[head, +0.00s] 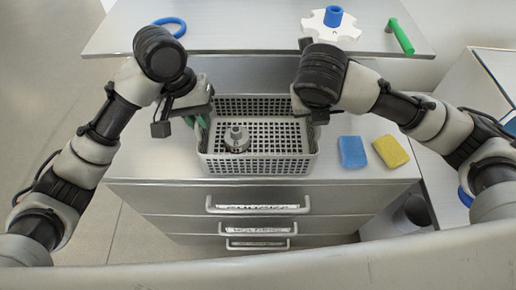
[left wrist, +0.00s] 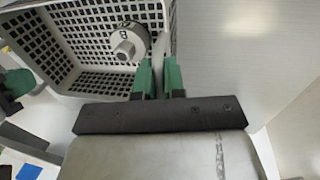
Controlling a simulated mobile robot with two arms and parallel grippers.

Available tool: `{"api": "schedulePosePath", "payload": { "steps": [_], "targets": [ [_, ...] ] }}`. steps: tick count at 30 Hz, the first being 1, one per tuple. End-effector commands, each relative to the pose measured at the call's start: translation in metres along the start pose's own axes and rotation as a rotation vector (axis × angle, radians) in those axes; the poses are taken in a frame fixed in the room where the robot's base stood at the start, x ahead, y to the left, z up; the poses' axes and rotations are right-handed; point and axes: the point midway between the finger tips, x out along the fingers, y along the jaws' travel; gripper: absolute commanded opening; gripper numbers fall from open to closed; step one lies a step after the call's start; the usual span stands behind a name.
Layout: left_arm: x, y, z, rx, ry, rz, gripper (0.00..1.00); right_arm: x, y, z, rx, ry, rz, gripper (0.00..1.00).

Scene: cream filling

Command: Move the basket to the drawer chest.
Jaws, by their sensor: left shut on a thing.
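The grey mesh basket (head: 258,165) is over the front of the drawer chest's top (head: 140,160); I cannot tell whether it rests there or hangs just above. A grey round part with a central hub (head: 236,138) lies inside it. My left gripper (head: 201,121) is shut on the basket's left wall; the left wrist view shows its green fingers (left wrist: 158,78) pinching the rim beside the basket (left wrist: 75,85). My right gripper is at the basket's right wall, its fingers mostly hidden by its own wrist in the head view.
A blue sponge (head: 352,152) and a yellow sponge (head: 391,151) lie right of the basket. Behind, a raised shelf (head: 240,35) carries a blue ring (head: 170,26), a white gear-like part (head: 318,26) and a green bar (head: 400,37). The chest's top left of the basket is clear.

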Motion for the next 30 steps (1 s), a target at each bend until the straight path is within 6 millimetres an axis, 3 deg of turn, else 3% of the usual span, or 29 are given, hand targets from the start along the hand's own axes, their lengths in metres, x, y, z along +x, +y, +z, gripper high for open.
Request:
{"api": "schedulePosePath", "payload": {
  "steps": [5,6,10,20,23,30],
  "targets": [
    [0.013,-0.002,0.000,0.001,0.003,0.002,0.00,0.012,0.003,-0.005,0.001,-0.002,0.001,0.00],
    [0.010,-0.002,0.000,0.000,0.001,0.001,0.16,0.009,0.002,-0.004,0.000,0.000,0.000,0.16],
    [0.009,-0.002,0.000,0.000,0.001,0.000,0.35,0.009,0.002,-0.004,0.000,0.000,0.000,0.36],
    [0.005,-0.002,-0.001,0.000,0.003,-0.001,0.35,0.009,0.002,-0.004,0.000,0.000,0.000,0.36],
    [-0.006,-0.003,-0.001,0.001,0.006,-0.002,0.35,0.009,0.002,-0.004,0.000,0.000,0.000,0.36],
    [-0.057,-0.003,-0.001,0.000,0.007,-0.003,0.35,0.009,0.002,-0.004,0.000,0.000,0.000,0.36]
  ]
}}
